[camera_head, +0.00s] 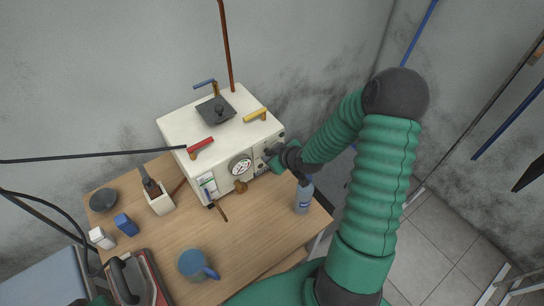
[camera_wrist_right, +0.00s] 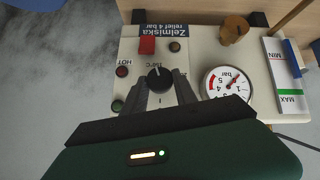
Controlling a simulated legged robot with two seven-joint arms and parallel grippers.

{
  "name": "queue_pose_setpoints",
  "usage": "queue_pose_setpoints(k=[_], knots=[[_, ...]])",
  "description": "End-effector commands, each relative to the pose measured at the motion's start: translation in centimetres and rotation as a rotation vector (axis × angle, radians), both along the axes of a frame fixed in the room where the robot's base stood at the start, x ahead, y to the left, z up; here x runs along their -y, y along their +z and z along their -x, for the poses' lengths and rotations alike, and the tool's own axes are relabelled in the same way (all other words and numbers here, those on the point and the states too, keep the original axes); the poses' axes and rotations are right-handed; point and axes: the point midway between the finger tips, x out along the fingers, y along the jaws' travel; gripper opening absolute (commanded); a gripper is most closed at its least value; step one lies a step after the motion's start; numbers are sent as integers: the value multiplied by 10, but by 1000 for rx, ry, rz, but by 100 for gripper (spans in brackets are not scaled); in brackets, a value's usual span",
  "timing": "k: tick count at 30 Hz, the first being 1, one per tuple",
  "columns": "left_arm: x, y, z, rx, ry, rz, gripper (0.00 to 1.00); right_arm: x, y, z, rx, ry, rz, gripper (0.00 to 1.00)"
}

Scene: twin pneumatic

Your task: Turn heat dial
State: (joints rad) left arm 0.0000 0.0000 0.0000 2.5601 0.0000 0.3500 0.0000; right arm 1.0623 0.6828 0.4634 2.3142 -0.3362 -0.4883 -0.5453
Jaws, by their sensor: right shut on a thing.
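The heat dial (camera_wrist_right: 159,78) is a round black knob with a white mark, under a "°C" label that appears upside down in the right wrist view. It sits on the front panel of the cream-white boiler box (camera_head: 175,130). My right gripper (camera_head: 272,157) reaches the right part of that panel in the head view. In the right wrist view, the two dark fingers of my right gripper (camera_wrist_right: 160,88) are shut on the dial, one on each side. In the head view the gripper hides the dial. My left gripper is not in view.
A pressure gauge (camera_wrist_right: 228,84), a red switch (camera_wrist_right: 147,45) and small lamps surround the dial. A spray bottle (camera_head: 303,198) stands below my right wrist. A blue mug (camera_head: 196,265), an iron (camera_head: 140,280) and a brush holder (camera_head: 160,203) stand on the wooden table (camera_head: 240,240).

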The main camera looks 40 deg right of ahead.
Motion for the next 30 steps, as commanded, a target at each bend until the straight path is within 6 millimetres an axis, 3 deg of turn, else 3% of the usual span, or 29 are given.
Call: queue_pose_setpoints(k=[9,10,14,24,30], knots=[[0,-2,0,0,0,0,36,-1,-2,2,-7,-2,8,0],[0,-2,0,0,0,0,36,-1,-2,2,-7,-2,8,38],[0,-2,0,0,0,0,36,-1,-1,2,-5,-1,9,54],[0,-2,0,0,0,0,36,-1,3,3,-1,-2,11,54],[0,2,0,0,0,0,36,-3,30,29,-1,-4,14,54]])
